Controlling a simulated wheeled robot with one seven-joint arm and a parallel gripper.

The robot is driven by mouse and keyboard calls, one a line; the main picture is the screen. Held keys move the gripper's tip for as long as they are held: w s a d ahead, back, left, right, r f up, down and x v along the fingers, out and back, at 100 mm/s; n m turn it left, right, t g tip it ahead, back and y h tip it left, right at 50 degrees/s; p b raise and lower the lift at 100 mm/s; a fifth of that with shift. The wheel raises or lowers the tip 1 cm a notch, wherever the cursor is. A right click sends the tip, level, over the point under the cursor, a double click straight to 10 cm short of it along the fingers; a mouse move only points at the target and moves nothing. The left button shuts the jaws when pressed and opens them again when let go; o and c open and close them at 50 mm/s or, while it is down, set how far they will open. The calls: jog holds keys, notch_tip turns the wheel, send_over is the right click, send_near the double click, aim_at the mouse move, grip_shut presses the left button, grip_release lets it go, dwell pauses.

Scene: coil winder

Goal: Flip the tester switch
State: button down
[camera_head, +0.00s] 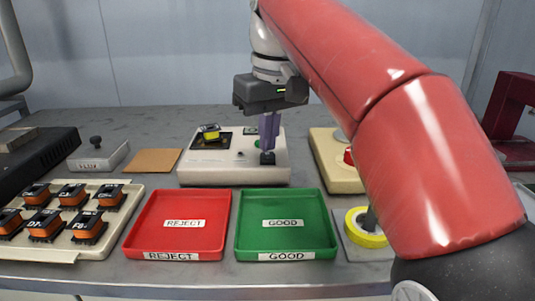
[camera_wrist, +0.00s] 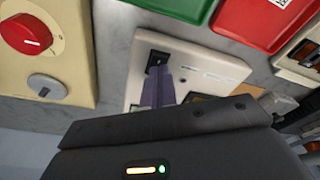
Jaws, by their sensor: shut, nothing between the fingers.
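The tester (camera_head: 235,172) is a white box behind the red and green trays in the head view. A yellow-topped part (camera_head: 211,132) sits on the dark patch on its top left. The tester switch (camera_head: 267,158) is a small black rocker at its right front; it also shows in the wrist view (camera_wrist: 156,60). My gripper (camera_head: 268,146) is shut and empty, pointing down with its fingertips at the switch. In the wrist view the fingertips (camera_wrist: 158,72) overlap the switch's edge; I cannot tell whether they touch it. The switch's position is not clear.
A red REJECT tray (camera_head: 168,241) and a green GOOD tray (camera_head: 277,241) stand in front. A tray of several orange-black coils (camera_head: 62,253) is at left. A cream box with a red knob (camera_head: 328,150) stands right of the tester. Yellow tape (camera_head: 366,240) lies beside the green tray.

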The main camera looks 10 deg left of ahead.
aim_at(268, 158)
jog(key=shift+f+b, duration=0.65)
jog(key=shift+f, duration=0.2)
dwell(0.6)
jog(key=shift+r, duration=0.1)
notch_tip(268, 158, up, 5)
jog(key=p, duration=0.6)
jog(key=shift+r+b, duration=0.3)
jog(key=shift+r, duration=0.65)
